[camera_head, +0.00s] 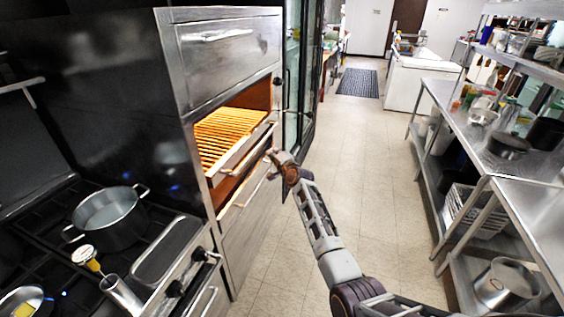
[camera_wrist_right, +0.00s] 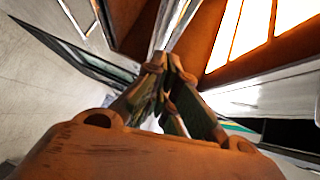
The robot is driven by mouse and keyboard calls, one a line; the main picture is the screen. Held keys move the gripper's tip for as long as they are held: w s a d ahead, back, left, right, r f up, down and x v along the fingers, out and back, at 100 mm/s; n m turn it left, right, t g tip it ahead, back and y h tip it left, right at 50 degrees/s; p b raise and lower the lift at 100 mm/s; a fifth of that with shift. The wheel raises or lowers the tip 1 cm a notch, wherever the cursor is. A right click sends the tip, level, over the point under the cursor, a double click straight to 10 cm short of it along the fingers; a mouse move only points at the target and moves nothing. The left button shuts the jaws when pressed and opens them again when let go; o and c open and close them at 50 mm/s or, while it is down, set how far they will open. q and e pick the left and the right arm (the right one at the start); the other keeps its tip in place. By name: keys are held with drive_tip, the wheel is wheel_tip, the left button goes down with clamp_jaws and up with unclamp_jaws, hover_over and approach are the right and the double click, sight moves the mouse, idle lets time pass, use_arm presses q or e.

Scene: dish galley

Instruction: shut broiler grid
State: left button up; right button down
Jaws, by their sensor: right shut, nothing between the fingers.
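The broiler grid (camera_head: 228,136) is a rack of glowing orange bars inside the steel broiler, below its upper door. Its metal front edge (camera_head: 243,155) sticks out a little from the opening. My right gripper (camera_head: 270,157) is shut and empty, just right of the grid's front. I cannot tell whether it touches the front edge. In the right wrist view the closed fingertips (camera_wrist_right: 167,62) point toward the broiler opening, with the bright grid bars (camera_wrist_right: 262,28) at upper right. My left gripper is not in view.
A stove with a steel pot (camera_head: 108,218) stands at lower left. A handle bar (camera_head: 254,182) runs below the broiler opening. Steel shelving (camera_head: 500,165) with dishes lines the right side. The tiled floor (camera_head: 352,145) between is clear.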

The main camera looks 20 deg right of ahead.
drive_tip(key=v, duration=0.7)
drive_tip(key=shift+s, duration=0.4)
drive_tip(key=shift+d+r+n, duration=0.1)
drive_tip(key=shift+n, duration=0.2)
idle(0.4)
